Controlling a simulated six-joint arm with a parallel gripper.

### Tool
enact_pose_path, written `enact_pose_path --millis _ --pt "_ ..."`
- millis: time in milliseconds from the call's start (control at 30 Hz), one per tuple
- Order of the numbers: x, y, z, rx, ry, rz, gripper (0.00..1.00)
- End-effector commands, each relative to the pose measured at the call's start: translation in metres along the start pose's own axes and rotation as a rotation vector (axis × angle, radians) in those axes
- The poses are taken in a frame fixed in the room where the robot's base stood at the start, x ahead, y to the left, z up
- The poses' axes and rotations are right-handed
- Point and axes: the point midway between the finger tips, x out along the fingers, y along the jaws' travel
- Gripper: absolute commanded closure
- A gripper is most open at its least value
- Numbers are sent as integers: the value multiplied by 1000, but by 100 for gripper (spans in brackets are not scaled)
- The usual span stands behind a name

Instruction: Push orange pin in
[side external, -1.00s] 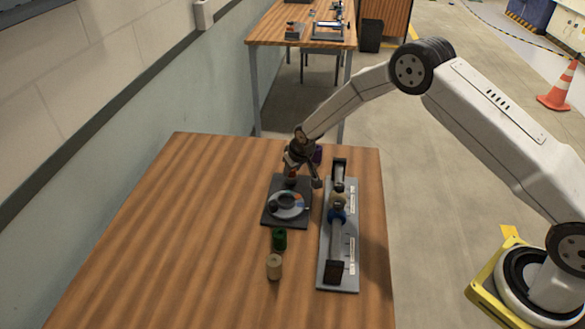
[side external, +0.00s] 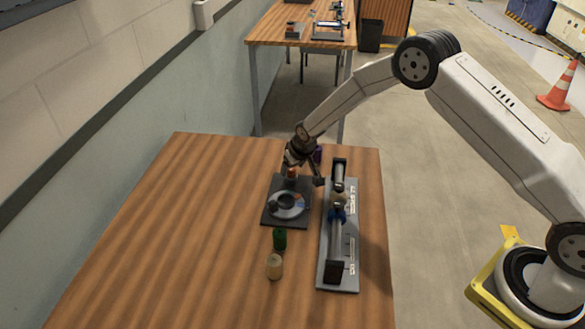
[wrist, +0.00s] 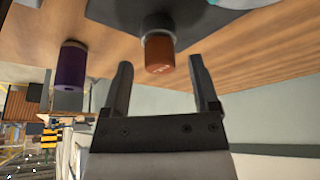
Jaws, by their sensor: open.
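The orange pin (wrist: 159,54) stands out from a dark round socket on the dark base plate, and its end faces my gripper in the wrist view. In the side external view the orange pin (side external: 292,173) shows small at the far end of the base plate (side external: 272,213), which also carries a grey ring dial (side external: 287,205). My gripper (wrist: 161,72) is open, with one finger on each side of the pin's end and gaps to both. In the side external view my gripper (side external: 304,172) is over the plate's far end, partly hiding the pin.
A rail fixture (side external: 338,230) with a blue part stands right of the plate. A purple cylinder (wrist: 71,66) stands beside my gripper. The table's left side is clear.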

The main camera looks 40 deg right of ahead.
Motion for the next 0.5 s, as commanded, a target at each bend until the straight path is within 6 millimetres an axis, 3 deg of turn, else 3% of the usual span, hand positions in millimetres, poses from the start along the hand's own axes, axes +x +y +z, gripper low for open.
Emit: enact_pose_path --millis 500 --pt "-52 0 0 0 1 0 23"
